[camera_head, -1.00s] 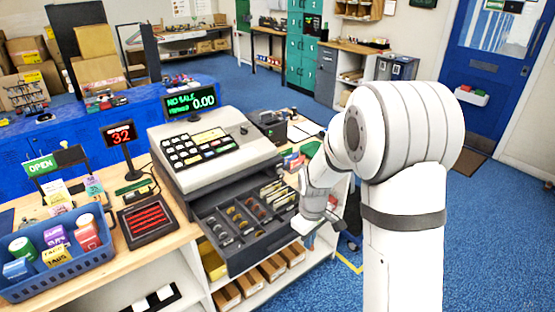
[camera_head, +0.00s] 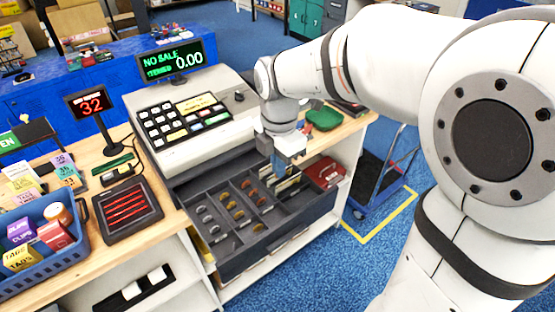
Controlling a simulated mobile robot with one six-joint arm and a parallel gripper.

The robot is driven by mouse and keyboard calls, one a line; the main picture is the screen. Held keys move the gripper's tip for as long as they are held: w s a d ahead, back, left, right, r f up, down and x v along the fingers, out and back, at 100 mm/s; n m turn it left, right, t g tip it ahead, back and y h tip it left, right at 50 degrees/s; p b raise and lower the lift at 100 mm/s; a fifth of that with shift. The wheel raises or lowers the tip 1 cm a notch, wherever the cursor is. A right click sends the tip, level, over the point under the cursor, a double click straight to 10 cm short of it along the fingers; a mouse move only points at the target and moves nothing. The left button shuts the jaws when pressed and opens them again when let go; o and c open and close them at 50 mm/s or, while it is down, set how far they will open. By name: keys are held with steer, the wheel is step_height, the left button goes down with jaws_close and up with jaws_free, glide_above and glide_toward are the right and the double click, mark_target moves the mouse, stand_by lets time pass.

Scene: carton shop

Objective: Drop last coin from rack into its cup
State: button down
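The cash drawer (camera_head: 268,236) stands open below the register, with rows of small coin cups holding silver, gold and copper coins (camera_head: 228,205). Note slots fill its right part. A dark tray with red slots (camera_head: 151,229), possibly the rack, lies on the counter left of the drawer; I cannot make out a coin in it. My gripper (camera_head: 281,163) points down over the back right of the drawer, near the note slots. Its fingers are small and partly merge with the background, so I cannot tell whether they are open or hold a coin.
The register (camera_head: 222,140) stands behind the drawer, its display (camera_head: 172,62) reading NO SALE 0.00. A small display (camera_head: 91,103) shows 32. A blue basket (camera_head: 40,260) of boxes is at left.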

steer(key=f+b, duration=0.2)
steer(key=f, duration=0.1)
steer(key=f+b, duration=0.1)
steer(key=shift+w+d+f, duration=0.15)
steer(key=shift+d+f, duration=0.1)
steer(key=shift+f, duration=0.15)
steer(key=c, duration=1.6)
jaws_free()
steer(key=shift+r, duration=0.1)
step_height(320, 180, up, 8)
steer(key=shift+f+b, duration=0.15)
steer(key=shift+b, duration=0.15)
